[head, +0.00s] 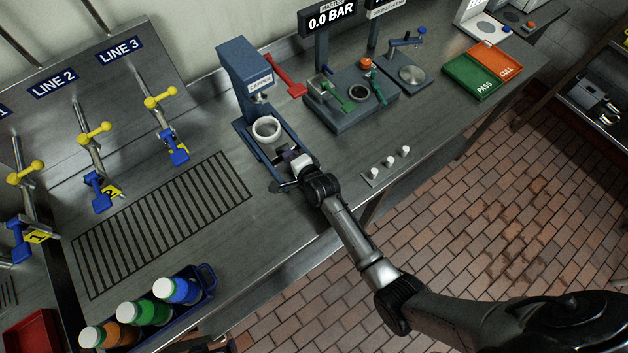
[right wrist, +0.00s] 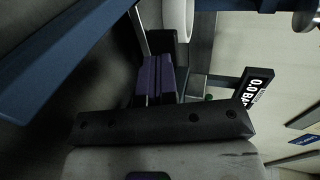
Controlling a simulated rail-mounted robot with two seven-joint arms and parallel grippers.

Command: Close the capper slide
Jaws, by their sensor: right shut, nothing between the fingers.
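The blue capper (head: 245,65) stands near the back of the bench, with its press head over a blue-railed track (head: 254,150). A pale ring-shaped holder (head: 267,130) sits between the rails, just in front of the head. The holder also shows at the top of the right wrist view (right wrist: 177,18). My right gripper (head: 291,156) is shut and empty, low between the rails at the track's front end. Its purple fingertips (right wrist: 155,80) point toward the holder; whether they touch it cannot be told. My left gripper is not in view.
A red lever (head: 287,76) and a green-handled fixture (head: 345,100) stand right of the capper. Small white-topped knobs (head: 389,161) are near the bench edge. A bottle caddy (head: 205,283) stands at front left. The slotted drain (head: 160,225) is clear.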

